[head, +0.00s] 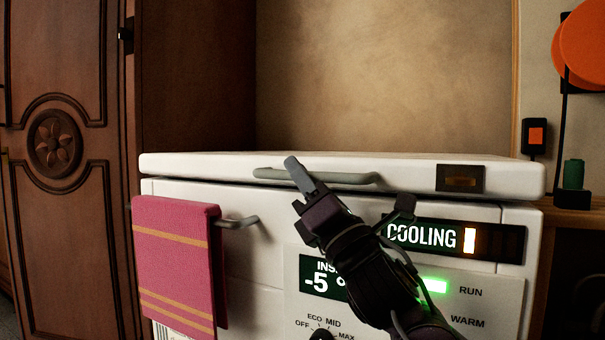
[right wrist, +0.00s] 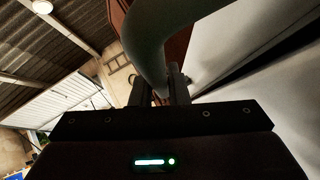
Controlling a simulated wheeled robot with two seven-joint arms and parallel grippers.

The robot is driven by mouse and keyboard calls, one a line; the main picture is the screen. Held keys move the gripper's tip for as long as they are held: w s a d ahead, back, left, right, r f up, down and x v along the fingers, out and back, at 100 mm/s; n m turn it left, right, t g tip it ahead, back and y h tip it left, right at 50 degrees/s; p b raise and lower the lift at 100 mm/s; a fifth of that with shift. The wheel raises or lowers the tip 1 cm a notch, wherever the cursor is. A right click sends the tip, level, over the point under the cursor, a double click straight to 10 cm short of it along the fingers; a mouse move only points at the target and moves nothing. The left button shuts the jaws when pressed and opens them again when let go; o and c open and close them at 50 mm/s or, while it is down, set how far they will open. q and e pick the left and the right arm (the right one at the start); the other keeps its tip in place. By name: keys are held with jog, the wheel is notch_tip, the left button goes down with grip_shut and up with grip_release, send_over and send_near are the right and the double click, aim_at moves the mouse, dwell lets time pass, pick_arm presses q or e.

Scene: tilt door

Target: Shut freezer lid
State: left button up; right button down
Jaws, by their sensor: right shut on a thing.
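The white freezer lid (head: 400,174) lies about level and low over the white freezer body (head: 265,262). A thin dark seam shows between them, and I cannot tell whether the lid is fully seated. A grey bar handle (head: 350,179) runs along the lid's front edge. My right gripper (head: 298,174) is at this handle, left of its middle, and is shut on it. In the right wrist view the curved handle (right wrist: 147,38) passes between the fingers of the right gripper (right wrist: 160,88). My left gripper is in neither view.
A pink towel (head: 175,262) hangs from a grey rail (head: 240,222) on the freezer's front left. The control panel (head: 450,239) reads COOLING. A carved wooden cabinet (head: 62,190) stands at left. An orange round thing (head: 583,45) is at upper right.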

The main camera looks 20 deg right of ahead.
jog(key=shift+f, duration=0.35)
jog(key=shift+r, duration=0.15)
jog(key=c, duration=1.4)
grip_release()
jog(key=v, duration=0.7)
jog(key=shift+s+f, duration=0.3)
jog(key=shift+d, duration=0.1)
